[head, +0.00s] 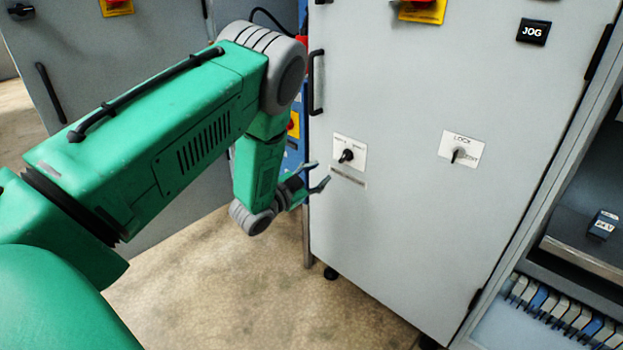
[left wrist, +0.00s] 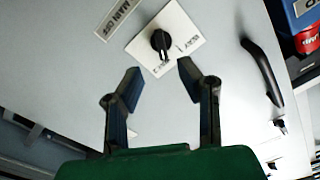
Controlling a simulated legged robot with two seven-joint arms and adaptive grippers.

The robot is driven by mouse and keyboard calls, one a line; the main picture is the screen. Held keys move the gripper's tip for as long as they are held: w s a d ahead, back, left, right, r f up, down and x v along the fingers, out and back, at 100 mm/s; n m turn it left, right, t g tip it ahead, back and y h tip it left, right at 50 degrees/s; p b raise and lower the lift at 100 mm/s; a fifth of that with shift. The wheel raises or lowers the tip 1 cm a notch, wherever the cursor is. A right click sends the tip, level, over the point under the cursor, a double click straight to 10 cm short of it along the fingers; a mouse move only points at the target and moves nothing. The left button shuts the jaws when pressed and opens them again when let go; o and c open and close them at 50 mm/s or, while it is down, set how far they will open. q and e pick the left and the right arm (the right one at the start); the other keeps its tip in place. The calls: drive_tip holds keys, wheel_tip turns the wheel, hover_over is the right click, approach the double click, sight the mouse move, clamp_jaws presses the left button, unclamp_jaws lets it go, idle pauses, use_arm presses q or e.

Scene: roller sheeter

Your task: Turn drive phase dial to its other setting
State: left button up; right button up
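A black rotary dial (head: 346,155) sits on a white plate on the grey cabinet door, with a small label strip below it that I cannot read in the head view. The dial also shows in the left wrist view (left wrist: 160,41), its knob pointing along the plate between printed marks too blurred to read surely. My left gripper (head: 318,176) is open and empty, just left of the dial and apart from it. In the left wrist view my left gripper's two fingers (left wrist: 160,70) are spread, with the dial beyond and between their tips. My right gripper is not in view.
A second switch plate marked LOCK (head: 459,149) is to the right on the same door (head: 410,220). A black door handle (head: 316,82) is up and left of the dial. A JOG button (head: 533,32) is high on the right. Open shelves stand at far right.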

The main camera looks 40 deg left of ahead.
use_arm(q)
drive_tip(key=shift+s+a, duration=0.1)
drive_tip(key=shift+s, duration=1.3)
drive_tip(key=s+d+f+n+g+y+p, duration=0.1)
drive_tip(key=s+d+f+n+g+p, duration=0.1)
drive_tip(key=s+d+f+g+p, duration=0.25)
drive_tip(key=s+d+f+n+g+p, duration=0.1)
drive_tip(key=s+d+f+n+g, duration=0.1)
drive_tip(key=s+d+f+g, duration=0.45)
drive_tip(key=s+d+n+g+p, duration=0.1)
drive_tip(key=s+d+g, duration=0.1)
drive_tip(key=s, duration=1)
drive_tip(key=s+d+n+g+p, duration=0.1)
drive_tip(key=s+d+g+p, duration=0.1)
drive_tip(key=s, duration=1.1)
drive_tip(key=shift+d+r+g+p, duration=0.3)
drive_tip(key=shift+d+g, duration=0.15)
drive_tip(key=shift+g, duration=0.75)
